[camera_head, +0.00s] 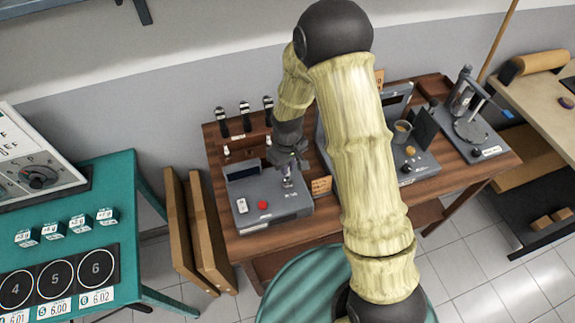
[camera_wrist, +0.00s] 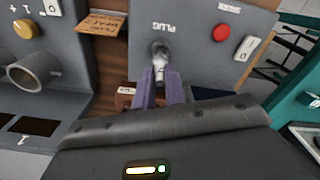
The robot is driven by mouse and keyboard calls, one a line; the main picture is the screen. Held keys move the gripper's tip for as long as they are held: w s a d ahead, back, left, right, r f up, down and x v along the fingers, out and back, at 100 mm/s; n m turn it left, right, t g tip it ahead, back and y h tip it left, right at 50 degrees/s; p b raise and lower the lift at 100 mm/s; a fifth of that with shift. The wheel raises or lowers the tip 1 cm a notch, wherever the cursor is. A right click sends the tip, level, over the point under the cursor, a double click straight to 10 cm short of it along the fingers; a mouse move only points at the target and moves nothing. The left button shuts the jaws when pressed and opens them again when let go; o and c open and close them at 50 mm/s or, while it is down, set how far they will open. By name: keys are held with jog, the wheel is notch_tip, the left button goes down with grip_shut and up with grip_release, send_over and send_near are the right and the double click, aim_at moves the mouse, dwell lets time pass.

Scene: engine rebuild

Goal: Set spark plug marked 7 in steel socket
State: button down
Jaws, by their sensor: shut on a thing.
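My gripper (camera_head: 287,168) is over the grey tester box (camera_head: 278,206) on the wooden bench. In the wrist view its two purple fingers (camera_wrist: 160,92) are shut on a pale metallic spark plug (camera_wrist: 160,70). The plug points at the round steel socket (camera_wrist: 158,50) under the PLUG label. The plug's end meets or overlaps the socket in this view; I cannot tell how deep it sits. The mark on the held plug cannot be read. In the head view the plug (camera_head: 287,183) shows just below the fingers.
The box carries a red button (camera_head: 263,205) and a white switch (camera_head: 242,206). A cardboard sign (camera_head: 321,186) stands right of it. A second grey device (camera_head: 421,163) is further right. Several black-and-white items (camera_head: 245,110) stand behind. A green table (camera_head: 125,245) is at left.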

jog(key=shift+f+b, duration=0.5)
jog(key=shift+f, duration=0.15)
dwell(0.4)
jog(key=shift+s+a, duration=0.1)
jog(key=shift+w+f, duration=0.1)
jog(key=shift+w, duration=0.1)
dwell(0.3)
jog(key=shift+s+f+b, duration=0.1)
jog(key=shift+f+b, duration=0.2)
jog(key=shift+b, duration=0.1)
dwell(0.5)
jog(key=c, duration=1.4)
grip_release()
jog(key=shift+o, duration=0.2)
